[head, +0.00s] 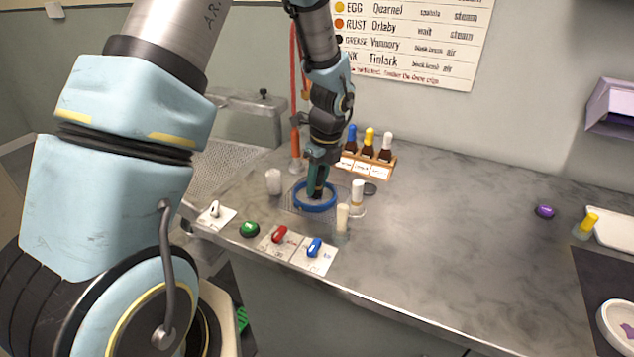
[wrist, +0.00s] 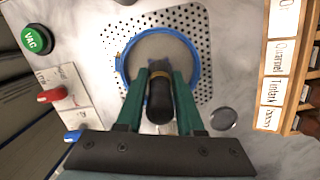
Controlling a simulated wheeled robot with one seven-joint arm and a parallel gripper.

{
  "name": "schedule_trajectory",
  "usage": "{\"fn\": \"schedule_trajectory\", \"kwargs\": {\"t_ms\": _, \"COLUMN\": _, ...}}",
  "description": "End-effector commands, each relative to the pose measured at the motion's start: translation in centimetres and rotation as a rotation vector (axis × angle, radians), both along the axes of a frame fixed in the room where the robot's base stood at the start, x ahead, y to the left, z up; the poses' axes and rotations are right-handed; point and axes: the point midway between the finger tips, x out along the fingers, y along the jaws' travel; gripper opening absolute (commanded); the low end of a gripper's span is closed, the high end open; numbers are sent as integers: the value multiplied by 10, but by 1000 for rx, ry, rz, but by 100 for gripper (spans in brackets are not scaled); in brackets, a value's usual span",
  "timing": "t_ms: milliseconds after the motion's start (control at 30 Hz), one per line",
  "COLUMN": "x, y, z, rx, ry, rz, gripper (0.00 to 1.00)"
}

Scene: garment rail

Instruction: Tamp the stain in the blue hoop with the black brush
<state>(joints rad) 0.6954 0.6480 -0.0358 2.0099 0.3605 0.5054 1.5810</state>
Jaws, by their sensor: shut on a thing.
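The blue hoop (head: 315,209) lies on a perforated plate in the counter. In the wrist view the blue hoop (wrist: 198,75) rings a grey cloth (wrist: 172,48). My gripper (head: 317,184) is over the hoop, pointing down. I cannot tell whether the brush head touches the cloth. No stain is visible; the brush and fingers hide part of the cloth.
A wooden rack with bottles (head: 369,147) stands behind the hoop. A white cup (head: 273,181) and pale cylinders (head: 342,217) stand close around it. A green button (head: 250,229), red switch (head: 279,235) and blue switch (head: 314,247) line the front edge. The counter's right side has free room.

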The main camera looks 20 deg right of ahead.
Motion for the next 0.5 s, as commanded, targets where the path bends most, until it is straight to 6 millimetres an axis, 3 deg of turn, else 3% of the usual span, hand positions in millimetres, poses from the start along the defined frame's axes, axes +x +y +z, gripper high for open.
{"fn": "schedule_trajectory", "kwargs": {"t_ms": 133, "x": 0, "y": 0, "z": 12, "rx": 0, "ry": 0, "rz": 0, "gripper": 0}}
{"fn": "schedule_trajectory", "kwargs": {"t_ms": 500, "x": 0, "y": 0, "z": 11, "rx": 0, "ry": 0, "rz": 1, "gripper": 0}}
